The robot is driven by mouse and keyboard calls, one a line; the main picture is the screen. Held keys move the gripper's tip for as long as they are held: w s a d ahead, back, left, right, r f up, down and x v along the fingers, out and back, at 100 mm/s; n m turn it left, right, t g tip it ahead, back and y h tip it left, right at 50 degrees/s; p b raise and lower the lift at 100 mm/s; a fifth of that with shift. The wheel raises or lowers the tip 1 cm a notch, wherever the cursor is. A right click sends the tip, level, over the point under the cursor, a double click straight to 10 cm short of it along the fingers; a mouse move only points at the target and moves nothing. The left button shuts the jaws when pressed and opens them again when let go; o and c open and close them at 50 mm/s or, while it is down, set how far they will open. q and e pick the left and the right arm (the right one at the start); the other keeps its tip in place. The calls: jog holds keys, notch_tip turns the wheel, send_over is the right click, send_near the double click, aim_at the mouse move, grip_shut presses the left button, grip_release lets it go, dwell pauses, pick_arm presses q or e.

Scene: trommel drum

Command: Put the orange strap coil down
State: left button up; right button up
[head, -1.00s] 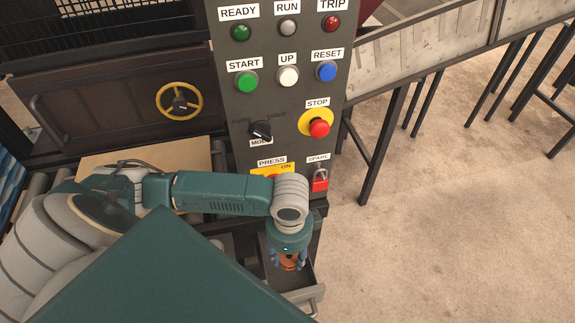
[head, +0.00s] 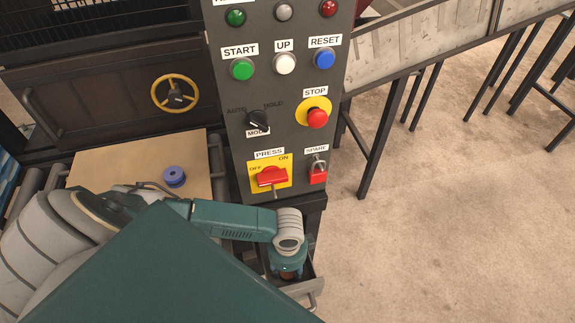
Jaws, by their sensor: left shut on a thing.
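My left gripper (head: 288,272) points down over an open drawer (head: 310,283) below the control panel. It is shut on the orange strap coil (head: 288,275), of which only a small dark orange part shows beneath the gripper. The wrist hides most of the coil. I cannot tell whether the coil touches the drawer floor. My right gripper is out of view.
The control panel (head: 228,120) with buttons and a red press switch (head: 271,177) rises just behind my wrist. A blue-purple coil (head: 174,176) lies on a tan board (head: 200,155) at the left. Open floor (head: 450,230) is at the right.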

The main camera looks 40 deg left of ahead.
pick_arm(q)
jog(key=shift+f, duration=0.15)
jog(key=o, duration=1.2)
jog(key=shift+o, duration=0.2)
notch_tip(320, 180, up, 12)
jog(key=p, duration=0.1)
jog(key=shift+r, duration=0.2)
